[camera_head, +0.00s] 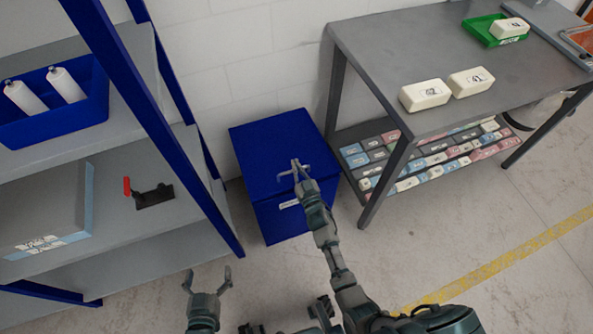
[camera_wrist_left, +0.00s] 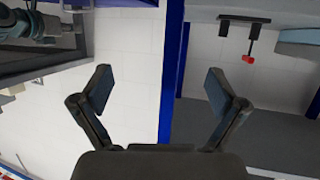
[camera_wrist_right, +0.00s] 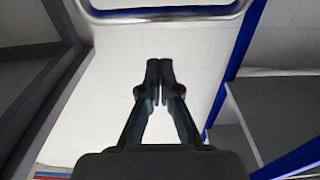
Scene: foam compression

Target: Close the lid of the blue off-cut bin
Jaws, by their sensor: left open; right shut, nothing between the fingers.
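The blue off-cut bin (camera_head: 262,150) stands on the floor against the wall, between the shelf rack and the bench. Its top shows as one flat blue surface, and a small white label is on its front. I see no open gap, but my right arm covers part of the front edge. My right gripper (camera_head: 296,165) is shut and empty, over the front part of the bin's top; contact cannot be told. Its closed fingers (camera_wrist_right: 159,66) show in the right wrist view, near a grey rounded bar. My left gripper (camera_head: 208,275) is open and empty, low in front of the rack.
The blue-posted rack (camera_head: 178,160) on the left holds a blue tray (camera_head: 85,118) and a red-handled tool (camera_head: 150,195). The grey bench (camera_head: 400,45) on the right carries white blocks and a green tray (camera_head: 480,35). Its lower shelf holds several coloured blocks. Floor in front is clear.

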